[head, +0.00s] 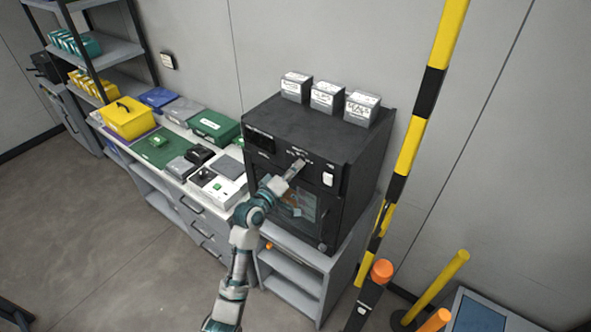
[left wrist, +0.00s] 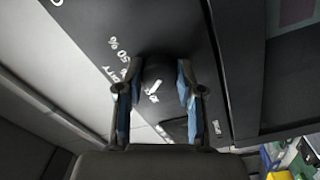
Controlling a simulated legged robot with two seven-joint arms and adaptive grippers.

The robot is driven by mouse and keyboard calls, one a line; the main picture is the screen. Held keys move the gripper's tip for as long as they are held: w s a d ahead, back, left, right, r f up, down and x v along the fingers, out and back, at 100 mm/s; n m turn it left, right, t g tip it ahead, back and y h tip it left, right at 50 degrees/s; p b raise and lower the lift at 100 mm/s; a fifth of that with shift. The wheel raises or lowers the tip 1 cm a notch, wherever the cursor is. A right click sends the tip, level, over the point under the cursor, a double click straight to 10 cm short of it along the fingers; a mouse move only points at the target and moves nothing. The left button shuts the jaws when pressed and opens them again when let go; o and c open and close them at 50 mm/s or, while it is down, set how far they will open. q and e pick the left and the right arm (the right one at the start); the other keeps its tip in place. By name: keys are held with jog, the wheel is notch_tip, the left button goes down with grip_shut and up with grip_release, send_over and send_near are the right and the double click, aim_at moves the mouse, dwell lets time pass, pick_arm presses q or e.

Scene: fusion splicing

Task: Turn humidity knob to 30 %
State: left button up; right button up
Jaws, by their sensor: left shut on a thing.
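The black cabinet (head: 312,132) stands on a grey shelf unit, with its control panel on the upper front. In the left wrist view the dark round humidity knob (left wrist: 155,78) has a white mark on it, and the panel (left wrist: 85,22) beside it carries white lettering with "50 %". My left gripper (head: 297,168) reaches the panel from the front. In the left wrist view its two blue-padded fingers (left wrist: 157,98) stand on either side of the knob and are shut on it. In the head view the arm and gripper hide the knob. My right gripper is not in view.
Three small grey boxes (head: 327,97) stand on top of the cabinet. A white switch (head: 328,179) sits on the panel to the right of my gripper. A workbench with cases and a yellow box (head: 128,119) is at left. A yellow-black striped post (head: 415,140) rises at right.

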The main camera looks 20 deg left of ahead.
pick_arm(q)
jog(key=shift+d+f+n, duration=0.1)
jog(key=shift+f+n, duration=0.4)
jog(key=shift+n, duration=0.4)
jog(key=o, duration=1.1)
jog(key=shift+c, duration=0.2)
jog(key=shift+o, duration=0.5)
jog(key=shift+s+r, duration=0.15)
jog(key=v, duration=1.2)
jog(key=shift+a, duration=0.2)
